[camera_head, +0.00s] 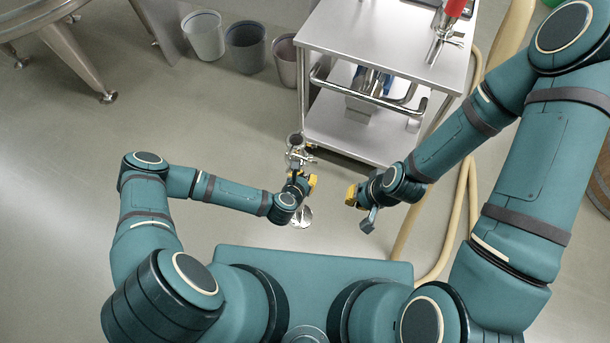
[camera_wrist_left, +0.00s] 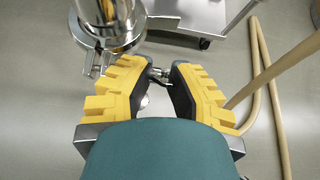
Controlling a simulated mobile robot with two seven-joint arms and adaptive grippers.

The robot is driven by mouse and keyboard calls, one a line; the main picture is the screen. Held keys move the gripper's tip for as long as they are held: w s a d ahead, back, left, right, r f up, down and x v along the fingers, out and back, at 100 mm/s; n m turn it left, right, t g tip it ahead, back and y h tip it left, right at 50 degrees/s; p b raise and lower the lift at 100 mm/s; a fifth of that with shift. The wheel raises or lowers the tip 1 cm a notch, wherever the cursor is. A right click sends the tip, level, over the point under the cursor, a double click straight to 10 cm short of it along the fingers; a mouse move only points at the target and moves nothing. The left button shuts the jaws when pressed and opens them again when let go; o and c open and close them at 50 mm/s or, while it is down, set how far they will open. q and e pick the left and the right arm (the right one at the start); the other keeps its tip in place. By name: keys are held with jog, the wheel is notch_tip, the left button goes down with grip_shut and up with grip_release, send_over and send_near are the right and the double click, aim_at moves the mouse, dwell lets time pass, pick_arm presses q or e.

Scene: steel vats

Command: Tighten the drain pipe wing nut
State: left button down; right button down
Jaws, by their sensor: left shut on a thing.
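The steel drain pipe (camera_head: 295,140) stands upright in front of the cart, with a clamp around it. In the left wrist view the pipe (camera_wrist_left: 110,22) and its ring-shaped clamp (camera_wrist_left: 108,42) fill the top left. My left gripper (camera_head: 298,173) is at the clamp, just on the near side of the pipe. In the wrist view its yellow-padded fingers (camera_wrist_left: 162,70) are closed around a small metal part beside the clamp, the wing nut (camera_wrist_left: 160,76), mostly hidden between them. My right gripper (camera_head: 359,208) hangs empty to the right, its fingers apart.
A steel cart (camera_head: 375,40) stands behind the pipe, with a red-handled item (camera_head: 454,8) on top. Several bins (camera_head: 245,47) stand at the back. Beige hoses (camera_head: 462,200) run along the floor at right.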

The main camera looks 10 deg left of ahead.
pick_arm(q)
jog(key=shift+w+r, duration=0.1)
jog(key=shift+w, duration=0.05)
jog(key=c, duration=0.8)
grip_release()
